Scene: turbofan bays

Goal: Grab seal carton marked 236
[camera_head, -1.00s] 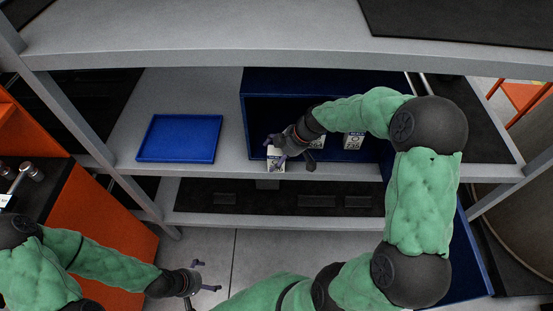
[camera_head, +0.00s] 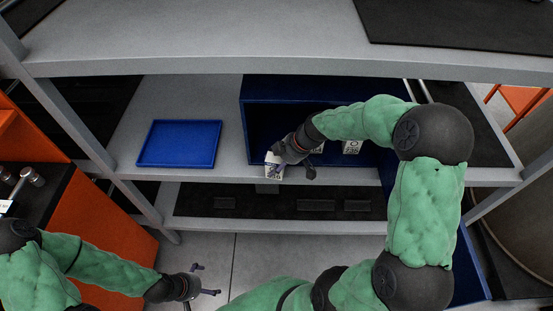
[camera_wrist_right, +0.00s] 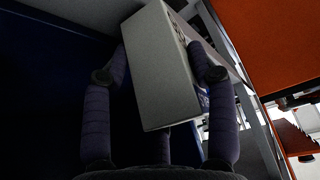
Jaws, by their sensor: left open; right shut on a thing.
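A small white carton (camera_head: 273,168) with dark print is at the front edge of the middle shelf; its number is too small to read surely. Two more white cartons stand behind, inside the dark blue bin: one (camera_head: 352,147) to the right, the other (camera_head: 318,148) partly hidden by my right gripper. My left gripper (camera_head: 207,280) is open and empty, low at the left, away from the shelf.
An empty blue tray (camera_head: 180,144) lies on the shelf at left. The dark blue bin (camera_head: 330,85) stands behind my right arm. A grey upper shelf (camera_head: 200,50) hangs above. An orange cabinet (camera_head: 100,225) stands at left. A lower dark shelf (camera_head: 260,205) runs beneath.

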